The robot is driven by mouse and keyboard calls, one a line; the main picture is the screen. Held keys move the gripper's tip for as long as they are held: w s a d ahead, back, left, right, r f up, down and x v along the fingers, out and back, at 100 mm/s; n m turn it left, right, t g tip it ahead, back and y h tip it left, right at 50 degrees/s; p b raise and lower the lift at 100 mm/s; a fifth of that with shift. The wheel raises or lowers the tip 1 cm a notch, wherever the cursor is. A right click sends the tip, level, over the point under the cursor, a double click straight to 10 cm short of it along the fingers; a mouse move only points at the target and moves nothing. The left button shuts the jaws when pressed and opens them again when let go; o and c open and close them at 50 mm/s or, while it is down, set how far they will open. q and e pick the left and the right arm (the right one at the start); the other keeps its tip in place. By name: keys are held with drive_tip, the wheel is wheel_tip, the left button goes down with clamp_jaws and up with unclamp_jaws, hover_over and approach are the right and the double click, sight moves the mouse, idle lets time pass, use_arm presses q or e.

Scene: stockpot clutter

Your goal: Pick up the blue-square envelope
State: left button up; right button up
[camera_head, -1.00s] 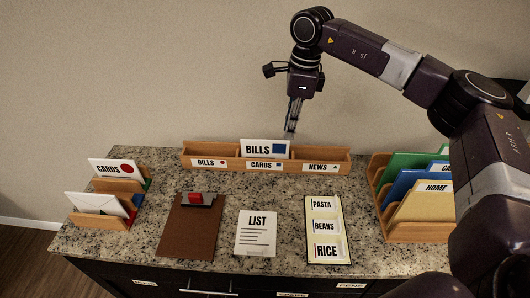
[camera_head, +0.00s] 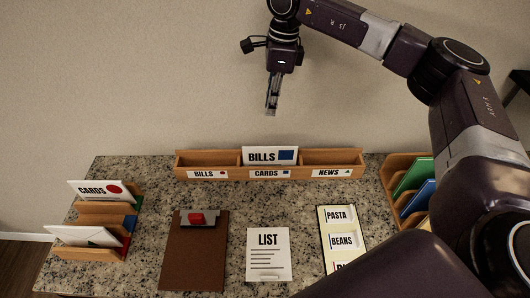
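The blue-square envelope (camera_head: 262,157) is white, marked BILLS with a blue square. It stands upright in the middle compartment of the wooden sorter (camera_head: 182,164), above that compartment's CARDS label. The sorter hides its lower part. My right gripper (camera_head: 271,108) is in the air above the envelope, fingers pointing down, apart from it. Its fingers show nearly edge-on as one narrow shape, so I cannot tell whether they are open or shut. Nothing shows held in them. My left gripper is not in view.
A wooden rack at left holds a CARDS envelope with a red circle (camera_head: 90,189) and another white envelope (camera_head: 80,235). A clipboard (camera_head: 193,255), a LIST sheet (camera_head: 281,262) and a PASTA/BEANS board (camera_head: 353,226) lie in front. My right arm partly covers the folder rack (camera_head: 397,168).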

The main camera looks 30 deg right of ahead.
drive_tip(key=f, duration=0.1)
drive_tip(key=b, duration=0.8)
hover_over(270, 150)
drive_tip(key=f, duration=0.7)
drive_tip(key=shift+w+d+f, duration=0.15)
drive_tip(key=shift+d+f, duration=0.1)
drive_tip(key=shift+f, duration=0.05)
drive_tip(key=shift+f+b, duration=0.5)
drive_tip(key=shift+b, duration=0.1)
drive_tip(key=shift+f, duration=0.2)
wheel_tip(270, 150, down, 2)
drive_tip(key=shift+a+f+p, duration=0.1)
drive_tip(key=shift+f+p, duration=0.05)
drive_tip(key=shift+p, duration=0.25)
drive_tip(key=shift+f+p, duration=0.3)
drive_tip(key=shift+f, duration=0.1)
wheel_tip(270, 150, down, 4)
drive_tip(key=shift+r+p, duration=0.2)
drive_tip(key=shift+p, duration=0.55)
drive_tip(key=shift+f, duration=0.5)
clamp_jaws()
drive_tip(key=shift+r, duration=0.1)
